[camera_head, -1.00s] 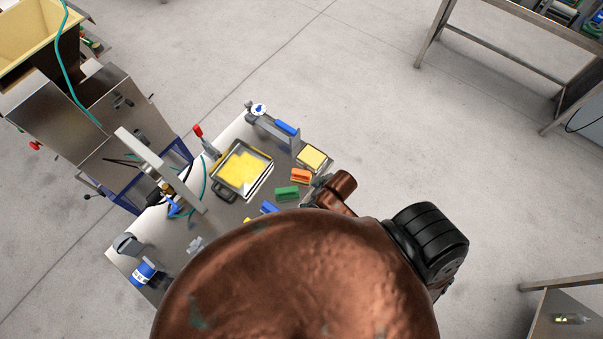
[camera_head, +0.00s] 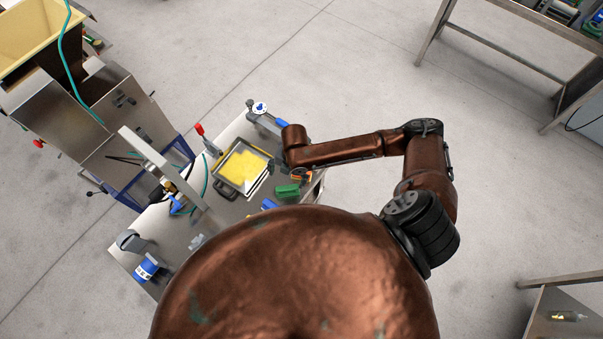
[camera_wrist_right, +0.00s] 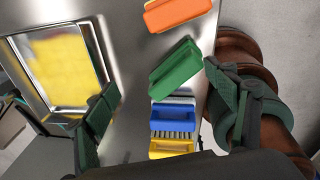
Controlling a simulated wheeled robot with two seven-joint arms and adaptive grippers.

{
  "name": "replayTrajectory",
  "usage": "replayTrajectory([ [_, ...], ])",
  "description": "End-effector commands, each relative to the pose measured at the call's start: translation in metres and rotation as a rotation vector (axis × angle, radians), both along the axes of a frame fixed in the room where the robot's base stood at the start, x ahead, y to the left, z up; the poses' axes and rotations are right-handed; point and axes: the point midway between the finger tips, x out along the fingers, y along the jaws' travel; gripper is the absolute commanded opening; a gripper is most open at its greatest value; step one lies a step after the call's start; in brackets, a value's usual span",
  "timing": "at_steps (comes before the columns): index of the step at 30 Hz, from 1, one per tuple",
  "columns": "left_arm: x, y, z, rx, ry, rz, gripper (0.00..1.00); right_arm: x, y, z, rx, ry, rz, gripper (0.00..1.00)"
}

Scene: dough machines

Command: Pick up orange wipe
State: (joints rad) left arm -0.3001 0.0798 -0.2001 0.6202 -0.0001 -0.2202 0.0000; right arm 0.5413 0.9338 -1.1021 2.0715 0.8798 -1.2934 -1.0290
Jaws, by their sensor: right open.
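The orange wipe (camera_head: 303,178) lies on the steel table, partly covered by my right arm in the head view. In the right wrist view the orange wipe (camera_wrist_right: 176,12) is cut off by the top edge, beyond my fingertips. My right gripper (camera_wrist_right: 160,80) is open and empty, with its two dark green fingers spread apart. In that view a green wipe (camera_wrist_right: 175,68) shows between the fingertips, and I cannot tell its height gap from them. My left gripper is not in view.
A blue-and-white brush (camera_wrist_right: 174,118) and a yellow piece (camera_wrist_right: 172,146) lie in line below the green wipe. A metal tray with yellow contents (camera_head: 240,170) is on the left. A clamp-like tool with a blue handle (camera_head: 268,118) stands at the table's far corner.

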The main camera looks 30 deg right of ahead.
Motion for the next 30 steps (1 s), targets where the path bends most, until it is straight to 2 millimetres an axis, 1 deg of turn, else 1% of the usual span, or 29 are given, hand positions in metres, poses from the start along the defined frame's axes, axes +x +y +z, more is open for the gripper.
replayTrajectory([
  [1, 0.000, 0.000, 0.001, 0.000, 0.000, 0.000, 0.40, 0.008, -0.020, 0.005, -0.040, 0.001, 0.039, 0.78],
  [3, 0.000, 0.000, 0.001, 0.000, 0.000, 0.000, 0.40, 0.013, -0.042, 0.008, -0.080, 0.015, 0.087, 0.78],
  [6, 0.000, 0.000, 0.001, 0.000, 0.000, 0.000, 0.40, 0.017, -0.064, 0.012, -0.115, 0.031, 0.128, 0.78],
  [9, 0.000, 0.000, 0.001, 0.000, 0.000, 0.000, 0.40, 0.018, -0.075, 0.012, -0.130, 0.041, 0.146, 0.78],
  [11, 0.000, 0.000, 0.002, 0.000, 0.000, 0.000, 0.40, 0.018, -0.076, 0.008, -0.132, 0.045, 0.149, 0.78],
  [20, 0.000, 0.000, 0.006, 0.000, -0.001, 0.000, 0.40, 0.015, -0.073, -0.023, -0.130, 0.044, 0.149, 0.78],
  [24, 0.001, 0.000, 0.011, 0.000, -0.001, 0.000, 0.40, 0.011, -0.070, -0.044, -0.130, 0.044, 0.149, 0.78],
  [27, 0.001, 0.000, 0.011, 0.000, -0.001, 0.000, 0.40, 0.012, -0.071, -0.057, -0.131, 0.043, 0.148, 0.78],
  [30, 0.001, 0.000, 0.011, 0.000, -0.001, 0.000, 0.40, 0.012, -0.071, -0.064, -0.131, 0.042, 0.150, 0.78],
])
